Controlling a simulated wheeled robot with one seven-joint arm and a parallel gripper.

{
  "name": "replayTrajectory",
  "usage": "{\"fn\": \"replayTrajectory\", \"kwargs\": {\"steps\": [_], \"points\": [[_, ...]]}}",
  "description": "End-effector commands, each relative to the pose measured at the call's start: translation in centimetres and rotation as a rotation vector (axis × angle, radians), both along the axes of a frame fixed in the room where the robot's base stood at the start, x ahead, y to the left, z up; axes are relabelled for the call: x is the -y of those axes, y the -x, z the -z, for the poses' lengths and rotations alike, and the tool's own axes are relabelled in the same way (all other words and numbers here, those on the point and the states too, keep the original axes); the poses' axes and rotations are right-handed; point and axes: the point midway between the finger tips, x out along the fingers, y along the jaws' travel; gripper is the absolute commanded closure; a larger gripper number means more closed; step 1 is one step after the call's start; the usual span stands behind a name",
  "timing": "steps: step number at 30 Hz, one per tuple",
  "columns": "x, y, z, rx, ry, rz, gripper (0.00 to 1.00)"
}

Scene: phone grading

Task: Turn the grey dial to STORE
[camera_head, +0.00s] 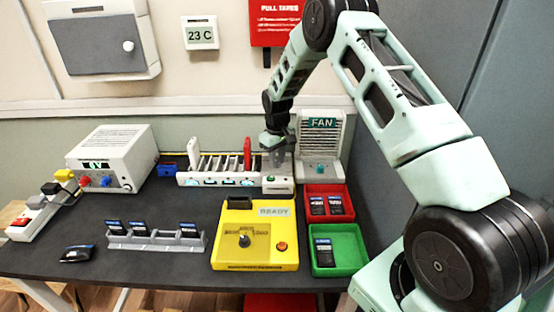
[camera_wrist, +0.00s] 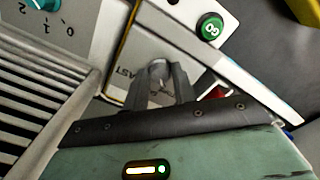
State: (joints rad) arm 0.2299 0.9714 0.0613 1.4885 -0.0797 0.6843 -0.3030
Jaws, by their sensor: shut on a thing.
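The grey dial (camera_wrist: 158,69) is on a pale panel of the white slotted rack unit (camera_head: 235,180). In the wrist view it sits between the fingertips of my gripper (camera_wrist: 160,78), which is shut on it. Most of the dial is hidden by the fingers, and its pointer cannot be read. A label ending in "AST" (camera_wrist: 123,74) is printed beside it, upside down in the wrist view. No STORE mark is visible. In the head view my gripper (camera_head: 276,158) is at the right end of the rack, and the dial is hidden there.
A green GO button (camera_wrist: 210,27) is near the dial. The FAN unit (camera_head: 321,145) with a teal knob stands close on the right. A red tray (camera_head: 328,190), a green tray (camera_head: 356,262) and a yellow READY box (camera_head: 230,262) are in front.

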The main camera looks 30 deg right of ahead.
Motion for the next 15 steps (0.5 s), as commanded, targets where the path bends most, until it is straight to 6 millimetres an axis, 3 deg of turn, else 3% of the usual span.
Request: {"fn": "replayTrajectory", "kwargs": {"steps": [15], "points": [[0.02,-0.05,-0.08,0.001,0.001,-0.039,0.96]]}}
